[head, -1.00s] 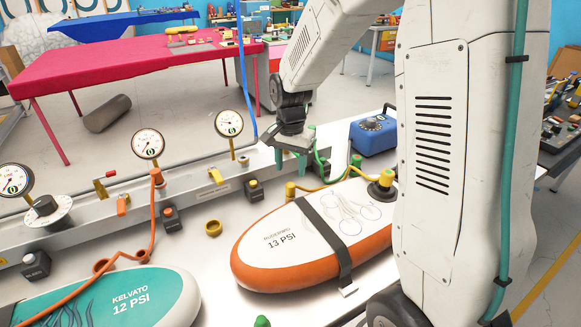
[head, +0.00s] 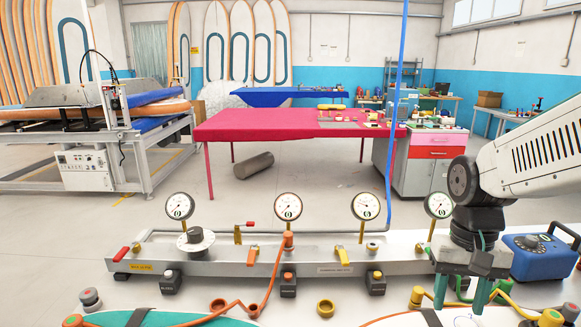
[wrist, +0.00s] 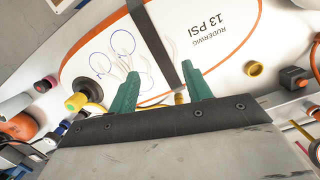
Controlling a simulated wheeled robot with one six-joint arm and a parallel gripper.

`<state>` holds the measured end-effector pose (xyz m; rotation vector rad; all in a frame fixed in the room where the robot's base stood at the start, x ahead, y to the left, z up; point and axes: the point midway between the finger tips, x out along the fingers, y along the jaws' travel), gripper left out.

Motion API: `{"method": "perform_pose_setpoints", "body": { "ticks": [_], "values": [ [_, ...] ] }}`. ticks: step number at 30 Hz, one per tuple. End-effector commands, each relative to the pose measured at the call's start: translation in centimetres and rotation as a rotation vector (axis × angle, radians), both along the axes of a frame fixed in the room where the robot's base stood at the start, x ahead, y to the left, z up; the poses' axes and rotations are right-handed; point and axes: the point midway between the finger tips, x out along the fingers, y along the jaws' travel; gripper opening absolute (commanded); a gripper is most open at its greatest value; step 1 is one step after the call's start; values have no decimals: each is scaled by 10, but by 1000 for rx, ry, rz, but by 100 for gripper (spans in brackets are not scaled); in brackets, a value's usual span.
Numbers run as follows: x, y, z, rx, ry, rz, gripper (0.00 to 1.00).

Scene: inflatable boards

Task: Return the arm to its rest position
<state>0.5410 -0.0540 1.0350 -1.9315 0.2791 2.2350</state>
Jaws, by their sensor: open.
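My gripper (head: 458,297) is at the lower right of the head view, in front of the manifold rail and left of the blue pump box. Its two green fingers are apart with nothing between them. In the wrist view my gripper (wrist: 161,92) shows open above the white and orange board (wrist: 215,70), marked "RUDERWIG 13 PSI". A dark strap (wrist: 158,42) crosses that board. My arm comes in from the right side of the head view.
The metal manifold rail (head: 300,262) carries several gauges and valves. The blue pump box (head: 541,257) stands right of my gripper. A yellow ring (head: 325,308) and a teal board (head: 165,318) lie in front. A pink table (head: 260,124) stands behind, across open floor.

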Motion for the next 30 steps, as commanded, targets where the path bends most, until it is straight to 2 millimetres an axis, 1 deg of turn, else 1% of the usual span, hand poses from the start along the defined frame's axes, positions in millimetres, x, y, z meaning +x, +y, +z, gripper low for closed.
{"method": "perform_pose_setpoints", "body": {
  "ticks": [1,6,9,12,15,18,22,30],
  "values": [
    [-16,3,10,4,-17,42,49],
    [-65,12,32,11,-64,167,49],
    [-89,16,41,9,-104,215,49],
    [-107,19,48,4,-151,239,49],
    [-116,21,54,-2,-201,246,49],
    [-120,22,60,-7,-238,251,49],
    [-121,23,64,-9,-259,256,49],
    [-121,23,65,-9,-259,257,49]
  ]
}}
